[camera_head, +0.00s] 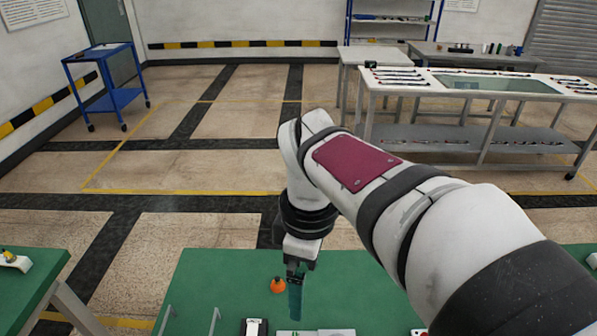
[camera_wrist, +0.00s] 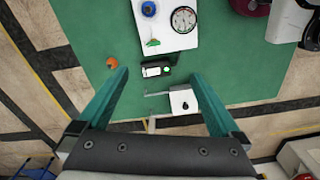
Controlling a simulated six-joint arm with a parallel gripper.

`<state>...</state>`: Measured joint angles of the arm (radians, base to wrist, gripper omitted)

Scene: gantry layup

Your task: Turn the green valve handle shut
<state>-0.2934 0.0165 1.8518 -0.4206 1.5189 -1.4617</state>
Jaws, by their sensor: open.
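The green valve handle (camera_wrist: 152,43) is a small green lever on a white panel (camera_wrist: 172,36) in the wrist view. A round gauge and a blue knob are on the same panel. I cannot make out the handle in the head view. My gripper (camera_wrist: 160,75) is open and empty, its two teal fingers wide apart. The handle lies beyond the fingertips in the wrist picture, not between them, and nothing touches it. In the head view my gripper (camera_head: 295,292) points down over the green table (camera_head: 215,270).
An orange object (camera_head: 278,285) lies near my gripper; it also shows in the wrist view (camera_wrist: 112,62). A black device (camera_wrist: 157,69) with a green light and a white box with a black knob (camera_wrist: 184,103) are close to the fingers. The table's left part is mostly bare.

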